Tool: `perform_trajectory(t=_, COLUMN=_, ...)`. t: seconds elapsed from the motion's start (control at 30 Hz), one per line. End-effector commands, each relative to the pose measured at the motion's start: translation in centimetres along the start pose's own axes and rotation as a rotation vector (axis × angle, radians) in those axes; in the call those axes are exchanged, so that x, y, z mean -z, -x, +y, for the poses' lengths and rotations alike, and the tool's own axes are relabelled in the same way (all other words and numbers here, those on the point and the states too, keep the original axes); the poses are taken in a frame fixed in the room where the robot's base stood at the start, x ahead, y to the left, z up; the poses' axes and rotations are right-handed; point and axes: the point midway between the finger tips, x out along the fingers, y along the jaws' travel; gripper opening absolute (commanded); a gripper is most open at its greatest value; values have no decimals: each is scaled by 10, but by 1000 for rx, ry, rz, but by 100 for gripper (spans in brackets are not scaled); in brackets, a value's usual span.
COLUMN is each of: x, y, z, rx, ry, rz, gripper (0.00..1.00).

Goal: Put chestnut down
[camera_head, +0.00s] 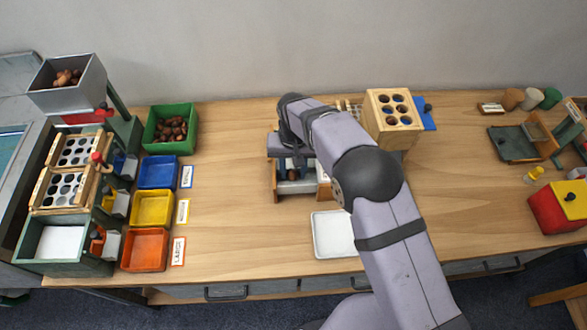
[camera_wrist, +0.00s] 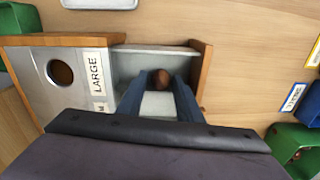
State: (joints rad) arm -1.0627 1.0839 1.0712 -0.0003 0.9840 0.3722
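A brown chestnut (camera_wrist: 160,79) shows in the wrist view between the tips of my gripper's two blue fingers (camera_wrist: 160,84), which appear to press on its sides. It is over the pale-floored bay of a wooden-sided grey box (camera_wrist: 205,75). I cannot tell whether the chestnut touches the floor. The box's metal plate has a round hole (camera_wrist: 61,72) and a label reading LARGE (camera_wrist: 96,73). In the head view my gripper (camera_head: 293,174) points down into this box (camera_head: 277,186); my arm hides part of the box, and the chestnut is not clear there.
A white tray (camera_head: 333,236) lies in front of the box. A wooden block with holes (camera_head: 393,118) stands behind right. At left are green (camera_head: 168,145), blue (camera_head: 158,173), yellow (camera_head: 151,208) and orange (camera_head: 146,250) bins; chestnuts fill the green one. Bare tabletop lies between bins and box.

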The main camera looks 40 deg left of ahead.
Motion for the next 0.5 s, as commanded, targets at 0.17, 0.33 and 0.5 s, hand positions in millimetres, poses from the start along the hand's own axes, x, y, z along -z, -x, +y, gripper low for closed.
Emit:
perform_trajectory(t=0.17, x=0, y=0, z=0, rx=0, ry=0, rz=0, gripper=44)
perform_trajectory(t=0.33, x=0, y=-1, z=0, rx=-1, ry=0, rz=-2, gripper=44)
perform_trajectory(t=0.5, x=1, y=2, z=0, rx=1, ry=0, rz=1, gripper=44)
